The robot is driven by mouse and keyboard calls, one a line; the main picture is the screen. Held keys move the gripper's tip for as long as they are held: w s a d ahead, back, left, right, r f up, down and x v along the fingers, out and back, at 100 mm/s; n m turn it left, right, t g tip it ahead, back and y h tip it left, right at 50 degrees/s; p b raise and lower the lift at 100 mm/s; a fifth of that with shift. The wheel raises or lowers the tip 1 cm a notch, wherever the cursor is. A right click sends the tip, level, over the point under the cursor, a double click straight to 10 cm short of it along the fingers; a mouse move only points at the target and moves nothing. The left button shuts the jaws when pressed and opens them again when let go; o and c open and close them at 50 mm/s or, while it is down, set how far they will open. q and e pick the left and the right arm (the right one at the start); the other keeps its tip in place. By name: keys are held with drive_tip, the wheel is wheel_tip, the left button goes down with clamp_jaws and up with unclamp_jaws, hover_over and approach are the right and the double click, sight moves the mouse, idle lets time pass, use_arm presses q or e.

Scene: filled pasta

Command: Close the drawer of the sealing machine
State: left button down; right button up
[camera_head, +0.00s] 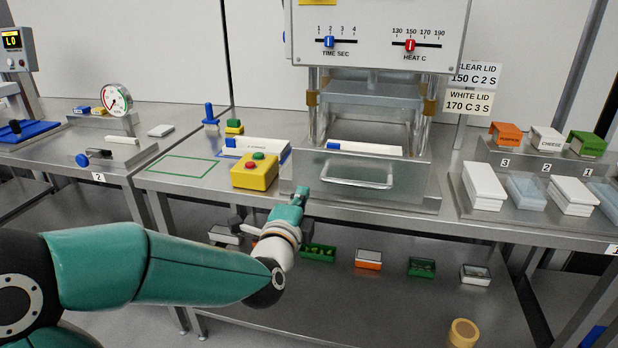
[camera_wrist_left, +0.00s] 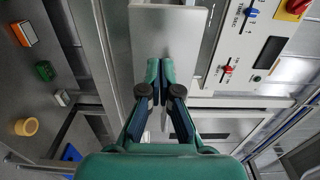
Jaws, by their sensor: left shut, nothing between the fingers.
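The sealing machine (camera_head: 375,40) is a grey press at the back centre of the bench. Its steel drawer (camera_head: 400,190), with a loop handle (camera_head: 357,182), stands forward at the bench's front edge, and its inside shows from above. A white and blue piece (camera_head: 365,148) lies above the drawer front. My left gripper (camera_head: 302,194) is just left of the drawer front, low at the bench edge. In the wrist view the left gripper (camera_wrist_left: 159,62) has its fingers together and empty, before a flat grey plate (camera_wrist_left: 148,25). I cannot tell whether they touch it. My right gripper is out of view.
A yellow button box (camera_head: 255,172) sits left of the drawer, close to my left gripper. White lids (camera_head: 482,185) and trays stand to the right. Several small filled boxes (camera_head: 368,259) and a tan round object (camera_head: 463,333) lie below.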

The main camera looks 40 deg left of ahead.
sight(312, 175)
use_arm(q)
drive_tip(key=x, duration=0.6)
drive_tip(key=shift+w+a, duration=0.15)
drive_tip(key=shift+w, duration=0.15)
